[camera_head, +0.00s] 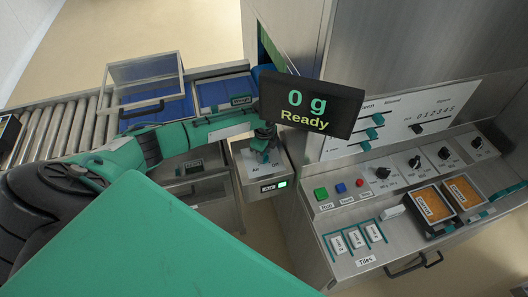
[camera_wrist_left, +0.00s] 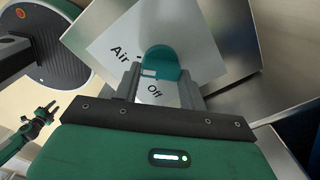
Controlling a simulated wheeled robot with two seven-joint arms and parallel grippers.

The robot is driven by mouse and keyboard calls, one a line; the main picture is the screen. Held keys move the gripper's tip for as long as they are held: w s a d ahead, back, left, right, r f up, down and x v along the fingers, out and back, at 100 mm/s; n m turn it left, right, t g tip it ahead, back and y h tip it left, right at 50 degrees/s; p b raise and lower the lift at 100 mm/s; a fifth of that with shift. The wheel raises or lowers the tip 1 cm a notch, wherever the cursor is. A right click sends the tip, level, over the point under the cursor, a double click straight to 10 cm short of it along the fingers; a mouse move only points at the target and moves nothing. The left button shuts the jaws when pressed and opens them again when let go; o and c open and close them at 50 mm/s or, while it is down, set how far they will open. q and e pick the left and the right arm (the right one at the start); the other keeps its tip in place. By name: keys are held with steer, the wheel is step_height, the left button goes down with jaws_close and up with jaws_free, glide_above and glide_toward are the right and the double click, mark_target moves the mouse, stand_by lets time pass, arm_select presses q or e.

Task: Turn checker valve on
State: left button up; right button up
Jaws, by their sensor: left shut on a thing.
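The checker valve is a green handle (camera_wrist_left: 162,62) on a pale plate (camera_wrist_left: 108,42) marked "Air" and "Off", seen in the left wrist view. My left gripper (camera_wrist_left: 160,78) is shut on this handle, one finger on each side. The "Off" mark shows just below the handle; any "On" mark is hidden there. In the head view my left gripper (camera_head: 264,142) reaches down onto the top of the steel valve box (camera_head: 266,187), which has a lit green lamp on its front. A small green and black part (camera_wrist_left: 40,120) at the wrist view's left may be my right gripper; its jaws are unclear.
A display (camera_head: 310,104) reading "0 g Ready" stands close to the right of my left gripper. A roller conveyor (camera_head: 55,128) and a clear-lidded station (camera_head: 145,72) lie to the left. A control panel (camera_head: 400,165) with buttons, knobs and trays is at right.

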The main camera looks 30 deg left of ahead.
arm_select(q)
steer(key=shift+d, duration=0.1)
stand_by(0.4)
steer(key=o, duration=1)
step_height(320, 180, up, 14)
steer(key=b, duration=0.3)
steer(key=shift+f, duration=0.15)
